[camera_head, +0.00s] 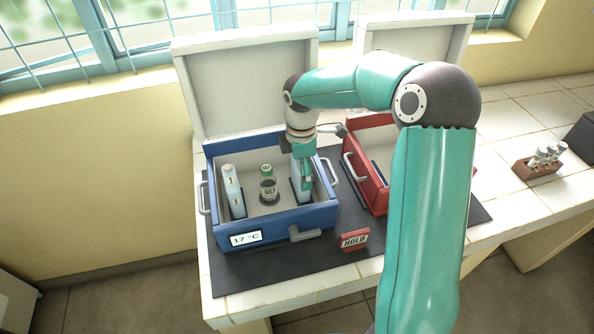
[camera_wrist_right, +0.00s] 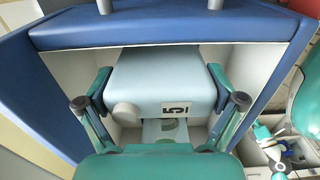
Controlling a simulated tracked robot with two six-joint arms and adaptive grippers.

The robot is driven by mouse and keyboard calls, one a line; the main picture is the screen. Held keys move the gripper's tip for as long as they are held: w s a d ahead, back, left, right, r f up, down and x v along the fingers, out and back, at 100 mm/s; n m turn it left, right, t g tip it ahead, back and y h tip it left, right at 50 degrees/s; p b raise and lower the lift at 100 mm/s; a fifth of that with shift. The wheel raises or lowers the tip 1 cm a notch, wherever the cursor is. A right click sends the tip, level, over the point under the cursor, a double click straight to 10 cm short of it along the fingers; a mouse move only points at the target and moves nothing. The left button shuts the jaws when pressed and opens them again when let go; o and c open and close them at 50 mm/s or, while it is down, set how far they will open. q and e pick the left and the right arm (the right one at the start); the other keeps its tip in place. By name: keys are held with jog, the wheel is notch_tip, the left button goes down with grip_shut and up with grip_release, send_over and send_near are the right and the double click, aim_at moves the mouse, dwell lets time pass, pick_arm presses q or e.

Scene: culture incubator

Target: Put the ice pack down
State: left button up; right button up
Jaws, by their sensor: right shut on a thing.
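The ice pack (camera_wrist_right: 160,72) is a pale blue block with a dark-framed number label and a round cap. It lies between the two fingers of my right gripper (camera_wrist_right: 160,88), which are shut on its sides. I cannot tell whether the pack touches the box floor. Another pale pack (camera_head: 232,188) stands at the left inside the box. My left gripper is not in view.
A capped bottle (camera_head: 268,184) stands mid-box. The blue box's lid (camera_head: 250,80) is open, and its display (camera_head: 245,239) reads 17 °C. A red box (camera_head: 378,190) stands to the right, behind my arm. A red HOLD sign (camera_head: 355,240) and a tube rack (camera_head: 537,168) are on the counter.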

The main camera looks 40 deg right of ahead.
jog(key=shift+f, duration=0.2)
jog(key=o, duration=1.1)
jog(key=shift+c, duration=0.2)
jog(key=shift+r, duration=0.15)
notch_tip(320, 180, up, 12)
jog(key=shift+r, duration=0.15)
